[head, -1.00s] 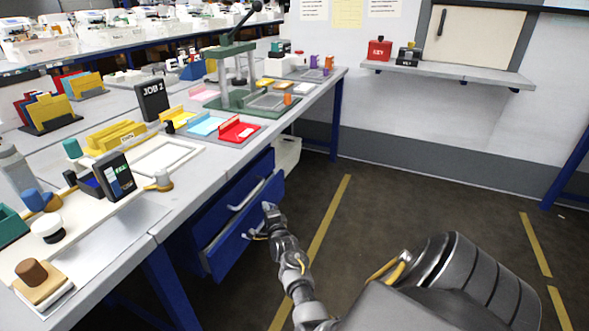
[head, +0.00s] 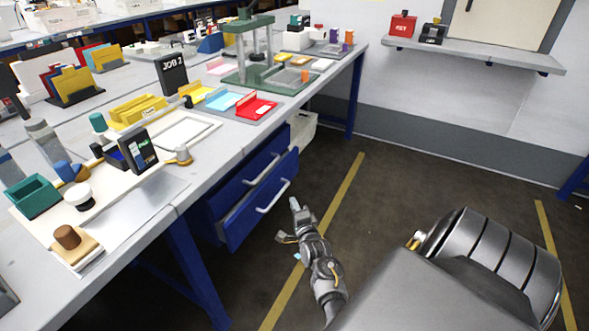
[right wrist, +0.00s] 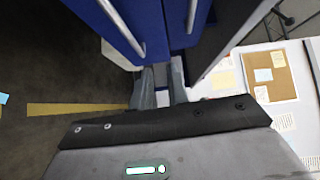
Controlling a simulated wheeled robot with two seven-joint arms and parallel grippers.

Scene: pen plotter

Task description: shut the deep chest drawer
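The deep chest drawer is the lower blue drawer (head: 255,212) under the workbench. It stands pulled out past the upper drawer, and a pale strip of its inside shows behind its front. Its front carries a pale bar handle (head: 272,197). My right gripper (head: 290,220) is just right of the drawer front in the head view, apart from the handle and empty. In the right wrist view its two fingers (right wrist: 163,85) show with a gap between them, beneath blue drawer fronts and a handle (right wrist: 122,28). My left gripper is not in view.
The upper blue drawer (head: 240,178) sits above, with its own handle. A pale bin (head: 303,130) is behind the chest. A blue table leg (head: 195,270) stands near left. The floor right of the chest is open, with yellow lines (head: 325,230).

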